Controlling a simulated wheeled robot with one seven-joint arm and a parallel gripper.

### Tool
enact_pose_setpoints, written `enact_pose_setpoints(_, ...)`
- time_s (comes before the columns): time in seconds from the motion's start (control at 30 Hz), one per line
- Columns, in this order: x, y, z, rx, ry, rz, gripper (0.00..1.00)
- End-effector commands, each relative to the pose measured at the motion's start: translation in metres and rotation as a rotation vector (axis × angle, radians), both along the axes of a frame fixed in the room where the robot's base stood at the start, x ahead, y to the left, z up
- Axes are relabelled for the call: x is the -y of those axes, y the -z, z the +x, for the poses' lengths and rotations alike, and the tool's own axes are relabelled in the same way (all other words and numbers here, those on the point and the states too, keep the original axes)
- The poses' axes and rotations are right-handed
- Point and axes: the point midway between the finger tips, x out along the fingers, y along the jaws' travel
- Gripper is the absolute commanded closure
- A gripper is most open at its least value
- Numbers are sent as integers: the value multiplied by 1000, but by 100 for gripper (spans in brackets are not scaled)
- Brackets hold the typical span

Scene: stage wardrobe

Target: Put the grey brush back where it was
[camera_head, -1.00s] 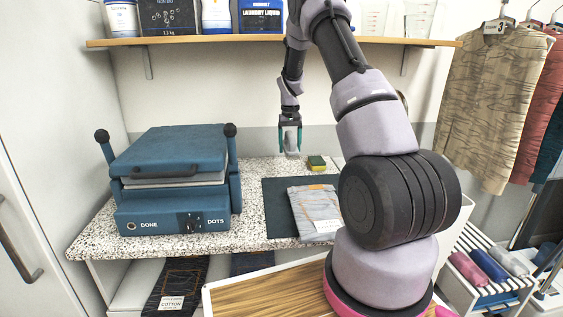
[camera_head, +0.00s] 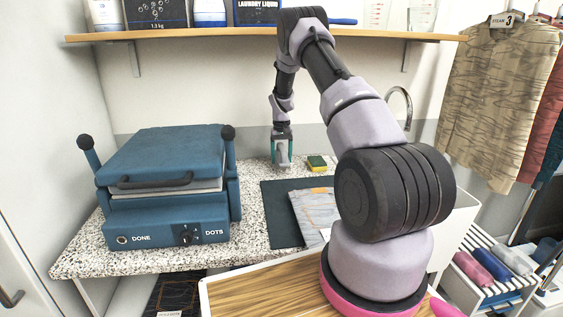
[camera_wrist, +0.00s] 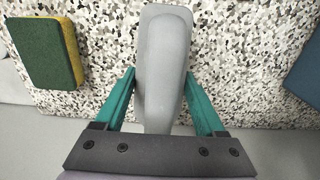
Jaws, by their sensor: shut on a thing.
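The grey brush (camera_wrist: 163,65) is between the two teal fingers of my gripper (camera_wrist: 160,85) in the wrist view, its long body pointing away over the speckled counter. In the head view my gripper (camera_head: 282,152) points down over the back of the counter, shut on the brush, of which a small grey part (camera_head: 282,158) shows between the fingers. I cannot tell whether the brush touches the counter.
A green and yellow sponge (camera_head: 316,163) lies just right of my gripper. A blue press (camera_head: 165,180) stands on the left. A dark mat (camera_head: 275,215) with folded grey cloth (camera_head: 315,208) lies in front. A shelf (camera_head: 230,36) runs above; the speckled counter (camera_head: 250,178) is bare between.

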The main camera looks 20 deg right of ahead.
Motion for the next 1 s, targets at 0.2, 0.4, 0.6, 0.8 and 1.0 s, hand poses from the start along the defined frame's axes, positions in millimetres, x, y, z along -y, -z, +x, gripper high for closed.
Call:
enact_pose_setpoints(0.2,0,18,0,0,1,0,100)
enact_pose_setpoints(0.4,0,19,0,0,0,0,100)
enact_pose_setpoints(0.6,0,21,0,-1,0,0,0)
enact_pose_setpoints(0.8,0,19,0,0,0,0,0)
enact_pose_setpoints(1.0,0,-4,1,3,-1,-1,0)
